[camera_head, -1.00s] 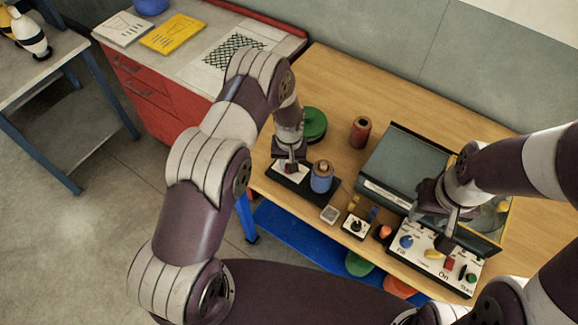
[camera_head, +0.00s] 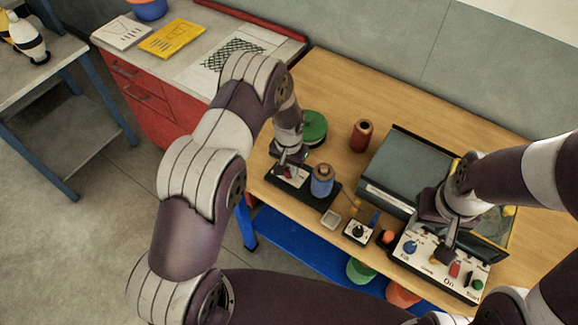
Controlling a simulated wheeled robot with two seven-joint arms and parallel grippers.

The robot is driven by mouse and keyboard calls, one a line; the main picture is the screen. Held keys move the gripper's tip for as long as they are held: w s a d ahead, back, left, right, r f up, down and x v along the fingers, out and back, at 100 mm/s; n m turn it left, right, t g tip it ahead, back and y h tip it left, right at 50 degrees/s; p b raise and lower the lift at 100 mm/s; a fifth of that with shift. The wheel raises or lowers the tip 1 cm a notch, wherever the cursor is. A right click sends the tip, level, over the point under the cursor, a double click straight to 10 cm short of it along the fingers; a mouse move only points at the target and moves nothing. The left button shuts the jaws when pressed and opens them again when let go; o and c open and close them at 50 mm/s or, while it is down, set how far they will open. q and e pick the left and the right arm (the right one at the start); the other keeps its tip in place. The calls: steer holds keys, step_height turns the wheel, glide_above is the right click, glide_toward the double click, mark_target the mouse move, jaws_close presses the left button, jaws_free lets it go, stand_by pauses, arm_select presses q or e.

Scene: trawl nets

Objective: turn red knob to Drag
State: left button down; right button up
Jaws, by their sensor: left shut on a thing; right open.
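My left gripper (camera_head: 286,160) points down over a white plate (camera_head: 297,180) on a black base at the left end of the wooden table. It is shut on a small red knob (camera_head: 288,172), which is partly hidden by the fingers. Any lettering on that plate is too small to read. My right gripper (camera_head: 447,250) is open above a white control panel (camera_head: 420,259) at the right.
The panel also carries a blue knob (camera_head: 410,246), a red switch (camera_head: 454,269) and a green button (camera_head: 477,285). A green spool (camera_head: 313,127) and a dark red spool (camera_head: 361,136) stand behind. A grey-lidded box (camera_head: 408,168) fills the middle right.

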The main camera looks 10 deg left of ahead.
mark_target(289, 170)
arm_select(q)
steer(key=c, duration=0.9)
jaws_free()
steer(key=shift+s, duration=0.1)
steer(key=shift+r, duration=0.1)
step_height(289, 170, up, 13)
steer(key=b, duration=0.3)
steer(key=shift+f, duration=0.2)
